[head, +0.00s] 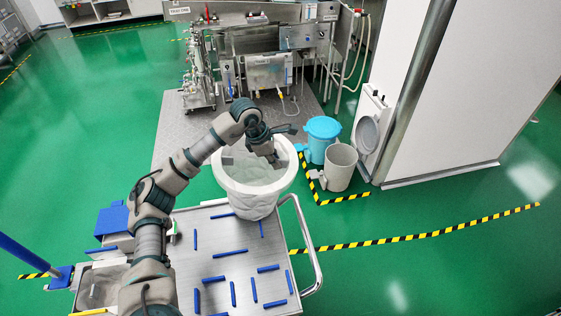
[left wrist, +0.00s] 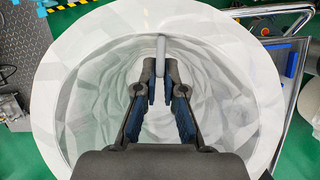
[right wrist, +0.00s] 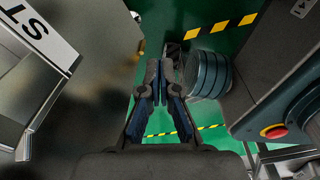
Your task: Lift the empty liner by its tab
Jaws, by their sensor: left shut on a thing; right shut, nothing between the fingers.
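The white liner (head: 250,203) is a faceted, wide-rimmed tub standing upright on the cart. Its inside looks empty in the left wrist view (left wrist: 90,95). A short pale grey tab (left wrist: 160,50) stands at the far rim in the left wrist view. My left gripper (head: 277,163) is over the liner's mouth at its right side. In the left wrist view its fingers (left wrist: 160,75) point at the tab and are shut on it; the exact contact is hard to see. My right gripper (right wrist: 160,95) is shut and empty, away from the liner and outside the head view.
A cart handle (head: 305,240) curves along the right. A blue bin (head: 322,137) and a grey bin (head: 341,168) stand right of the liner. A washing machine (head: 268,72) stands behind.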

